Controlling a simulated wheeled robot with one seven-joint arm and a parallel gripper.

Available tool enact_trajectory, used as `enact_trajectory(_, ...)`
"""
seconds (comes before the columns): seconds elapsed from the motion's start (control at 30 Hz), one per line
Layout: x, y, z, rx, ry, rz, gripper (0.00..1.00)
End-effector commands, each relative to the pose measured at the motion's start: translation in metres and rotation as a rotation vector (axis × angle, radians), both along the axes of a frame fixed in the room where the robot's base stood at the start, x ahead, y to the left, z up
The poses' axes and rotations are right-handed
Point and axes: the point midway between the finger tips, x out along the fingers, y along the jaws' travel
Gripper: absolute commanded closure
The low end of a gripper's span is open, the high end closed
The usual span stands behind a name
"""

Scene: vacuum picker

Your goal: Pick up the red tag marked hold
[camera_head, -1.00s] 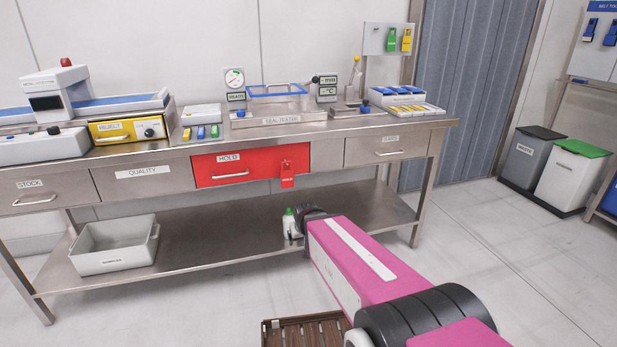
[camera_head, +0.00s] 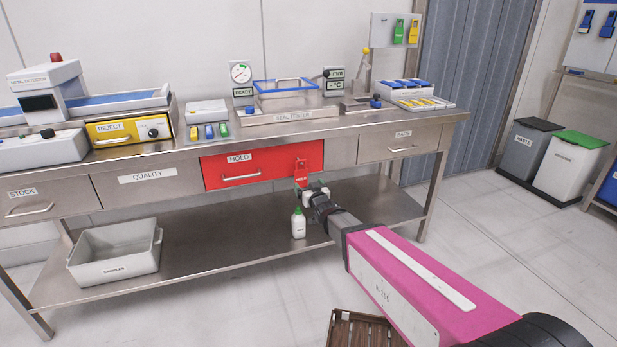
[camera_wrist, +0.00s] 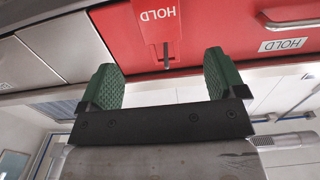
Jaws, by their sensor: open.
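The red tag marked HOLD (camera_head: 301,174) hangs at the right end of the red HOLD drawer (camera_head: 262,164) front. In the wrist view the tag (camera_wrist: 158,20) appears upside down, with a small grey pin or slot below its lettering. My gripper (camera_head: 312,190) is at the tag's lower end in the head view and overlaps it there. In the wrist view my gripper (camera_wrist: 160,78) is open, its two green fingers apart with nothing between them. The tag lies ahead of the fingertips, roughly in line with the gap. Exact contact or distance cannot be told.
The steel bench (camera_head: 350,128) carries a seal tester (camera_head: 290,115) and other devices above the drawers. A white bottle with a green cap (camera_head: 298,224) stands on the lower shelf under my gripper. A grey bin (camera_head: 115,268) sits on that shelf at left.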

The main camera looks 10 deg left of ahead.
Motion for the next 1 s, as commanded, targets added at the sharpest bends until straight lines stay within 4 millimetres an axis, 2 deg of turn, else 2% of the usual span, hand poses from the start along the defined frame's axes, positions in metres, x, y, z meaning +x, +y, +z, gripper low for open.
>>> enact_trajectory(0.2,0.031,0.019,-0.001,-0.001,0.002,-0.001,0.11)
enact_trajectory(0.47,0.045,0.027,-0.002,-0.001,0.003,-0.001,0.11)
enact_trajectory(0.73,0.077,0.046,-0.005,0.000,0.002,-0.001,0.11)
enact_trajectory(0.83,0.083,0.050,-0.004,0.000,0.002,-0.001,0.11)
enact_trajectory(1.0,0.082,0.049,-0.004,-0.001,0.003,-0.002,0.11)
